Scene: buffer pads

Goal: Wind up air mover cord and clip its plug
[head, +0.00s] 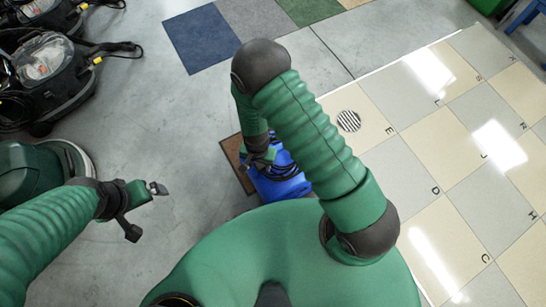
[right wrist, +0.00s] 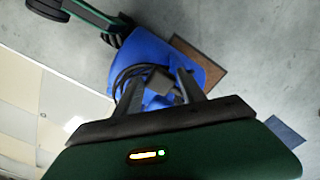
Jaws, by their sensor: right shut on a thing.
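The blue air mover (head: 285,186) stands on the floor in front of me, partly hidden by my right arm in the head view. In the right wrist view the air mover (right wrist: 150,48) lies just beyond the fingers. Its black cord (right wrist: 122,78) shows as loops against the blue housing. My right gripper (head: 262,157) is at the top of the air mover. In the wrist view its fingers (right wrist: 158,88) close on a dark block, which looks like the plug, though its shape is unclear. My left gripper (head: 148,208) is open and empty, off to the left.
A brown mat (head: 231,152) lies under the air mover. Black floor machines (head: 60,75) stand at upper left, and a green rounded machine (head: 40,172) stands near my left arm. The grey floor between is clear. A tiled panel (head: 450,150) lies at right.

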